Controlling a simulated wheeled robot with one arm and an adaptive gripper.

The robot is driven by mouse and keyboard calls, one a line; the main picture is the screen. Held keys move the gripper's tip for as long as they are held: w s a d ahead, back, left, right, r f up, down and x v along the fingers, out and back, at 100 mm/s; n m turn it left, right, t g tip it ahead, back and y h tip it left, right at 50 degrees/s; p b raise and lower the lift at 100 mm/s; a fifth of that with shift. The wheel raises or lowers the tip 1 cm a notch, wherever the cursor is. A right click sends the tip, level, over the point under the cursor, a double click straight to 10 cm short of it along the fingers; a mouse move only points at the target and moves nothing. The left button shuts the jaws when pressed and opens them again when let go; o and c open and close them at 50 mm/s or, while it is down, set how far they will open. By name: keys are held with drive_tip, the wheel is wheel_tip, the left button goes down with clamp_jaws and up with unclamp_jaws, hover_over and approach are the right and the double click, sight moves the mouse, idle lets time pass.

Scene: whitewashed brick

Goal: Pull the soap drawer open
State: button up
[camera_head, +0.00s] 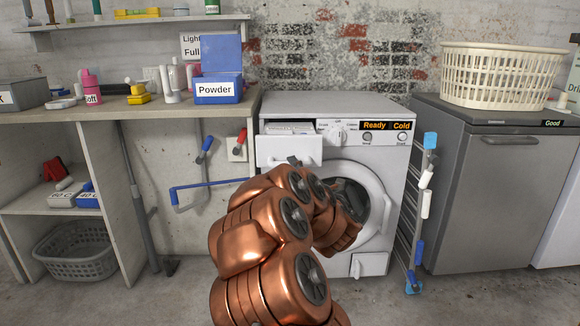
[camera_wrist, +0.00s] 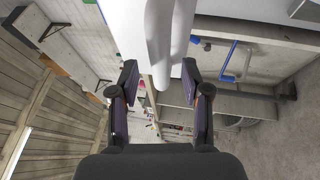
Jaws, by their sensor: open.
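The white washing machine (camera_head: 375,150) stands against the wall. Its soap drawer (camera_head: 287,150) is at the top left, with its front standing out from the control panel and an opening showing above and behind it. My gripper (camera_head: 296,162) is at the lower edge of the drawer front, mostly hidden behind my copper arm. In the wrist view my gripper (camera_wrist: 159,72) is open, with one finger on each side of a white rounded part of the drawer (camera_wrist: 161,45). I cannot tell whether the fingers touch it.
The round door (camera_head: 375,210) is below the drawer, partly behind my arm. A counter (camera_head: 130,107) with a blue Powder box (camera_head: 218,90) is at the left. A drying rack (camera_head: 415,215) and a grey cabinet (camera_head: 490,190) with a basket (camera_head: 500,75) are at the right.

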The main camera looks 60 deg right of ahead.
drive_tip(key=v, duration=0.8)
drive_tip(key=shift+s+a, duration=0.2)
drive_tip(key=shift+s, duration=0.1)
drive_tip(key=shift+w, duration=0.1)
idle(0.5)
